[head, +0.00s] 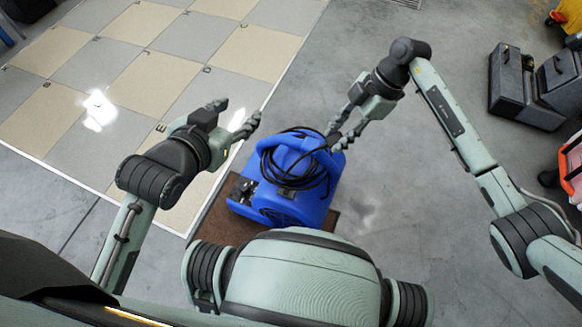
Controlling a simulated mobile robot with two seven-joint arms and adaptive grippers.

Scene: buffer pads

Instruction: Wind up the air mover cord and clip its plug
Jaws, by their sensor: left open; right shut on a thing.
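The blue air mover (290,205) stands on a brown mat (218,224) in front of my body. Its black cord (268,168) lies in several loops around the handle at the top of the housing. My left gripper (238,112) is open and empty, above and to the left of the air mover. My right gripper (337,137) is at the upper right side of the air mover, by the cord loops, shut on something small. It looks like part of the cord, but the fingers hide it. I cannot make out the plug or its clip.
A checkered pad floor (125,75) with a white edge line lies at the upper left. Dark grey cases (525,90) stand on the concrete at the upper right. An orange item (572,160) is at the right edge. Bare concrete floor (400,190) is free right of the air mover.

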